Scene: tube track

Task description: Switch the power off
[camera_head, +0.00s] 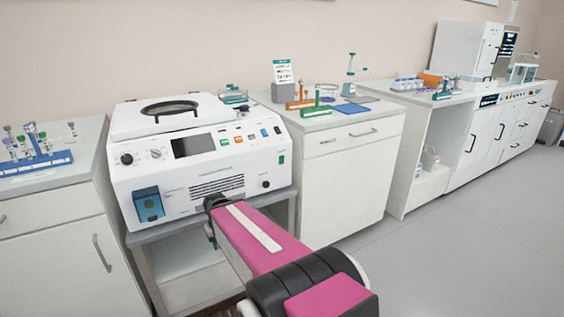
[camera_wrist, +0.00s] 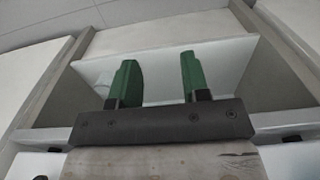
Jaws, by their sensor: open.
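A white benchtop machine (camera_head: 205,170) with a round dark-rimmed lid stands on a grey stand in the head view. Its front has a dark screen (camera_head: 193,146), knobs, a row of small coloured buttons (camera_head: 244,136), a small green switch-like part (camera_head: 281,159) at the right edge, and a blue panel (camera_head: 149,205) at lower left. Which of these is the power control I cannot tell. My gripper (camera_wrist: 157,75) is open and empty in the wrist view, its two green fingers apart. In the head view my arm reaches to the machine's lower front; the fingers are hidden there.
A cabinet with a blue tube rack (camera_head: 36,161) stands left of the machine. A white cabinet (camera_head: 345,180) with racks and a small sign on top stands close on the right. The grey floor (camera_head: 470,205) at right is clear.

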